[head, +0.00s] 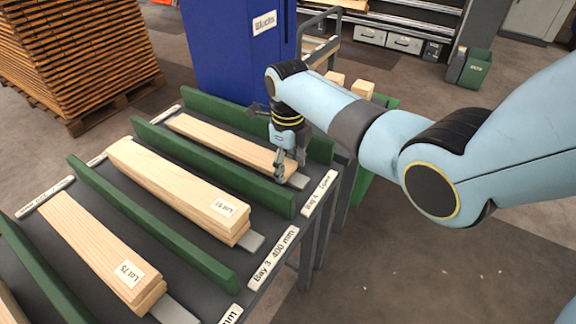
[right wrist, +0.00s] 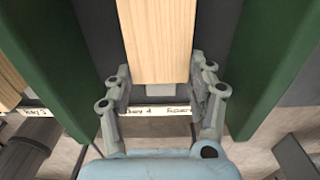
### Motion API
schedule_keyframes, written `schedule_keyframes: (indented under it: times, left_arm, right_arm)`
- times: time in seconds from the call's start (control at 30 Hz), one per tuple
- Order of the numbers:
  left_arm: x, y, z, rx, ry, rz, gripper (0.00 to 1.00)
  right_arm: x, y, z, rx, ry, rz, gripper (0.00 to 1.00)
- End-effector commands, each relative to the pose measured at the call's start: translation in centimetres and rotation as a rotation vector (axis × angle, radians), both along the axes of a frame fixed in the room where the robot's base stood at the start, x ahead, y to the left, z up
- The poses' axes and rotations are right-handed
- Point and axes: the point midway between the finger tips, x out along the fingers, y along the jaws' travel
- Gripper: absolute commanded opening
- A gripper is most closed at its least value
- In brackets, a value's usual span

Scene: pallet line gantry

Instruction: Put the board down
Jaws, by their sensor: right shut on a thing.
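A single light wooden board (head: 222,142) lies along the far bay of the rack, between two green dividers. My right gripper (head: 286,168) is at the board's near end and is shut on it. In the right wrist view the board (right wrist: 158,40) runs away from me, with its end between the fingers of the gripper (right wrist: 162,95). Whether the board rests fully on the bay floor is hard to tell. My left gripper is not in view.
Green dividers (head: 215,165) flank the bay. The neighbouring bay holds a board stack labelled Lot 57 (head: 175,185), and another holds Lot 75 (head: 98,250). A blue cabinet (head: 235,55) stands behind. Brown stacked pallets (head: 80,50) stand at back left. Floor at right is mostly clear.

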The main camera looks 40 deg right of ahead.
Motion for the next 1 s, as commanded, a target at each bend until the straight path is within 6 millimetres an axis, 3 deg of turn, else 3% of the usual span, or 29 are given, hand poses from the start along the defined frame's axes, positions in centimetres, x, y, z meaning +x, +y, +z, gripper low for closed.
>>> schedule_keyframes:
  times: [0.23, 0.27, 0.43, 0.77, 1.0]
  left_arm:
    - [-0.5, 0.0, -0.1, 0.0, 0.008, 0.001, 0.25]
    - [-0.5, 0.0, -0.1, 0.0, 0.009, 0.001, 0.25]
    - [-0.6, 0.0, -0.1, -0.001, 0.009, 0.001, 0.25]
    - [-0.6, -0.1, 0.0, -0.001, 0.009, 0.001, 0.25]
    - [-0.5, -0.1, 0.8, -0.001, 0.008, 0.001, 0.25]
  right_arm:
    - [0.1, 0.0, -0.3, 0.0, -0.002, 0.0, 0.1]
    - [0.0, 0.0, -0.3, 0.0, 0.0, 0.0, 0.57]
    - [0.0, 0.0, -0.3, 0.0, 0.0, 0.0, 0.79]
    - [0.0, 0.0, 0.1, -0.001, -0.001, 0.0, 0.79]
    - [0.1, -0.1, 4.3, -0.001, -0.005, 0.0, 0.79]
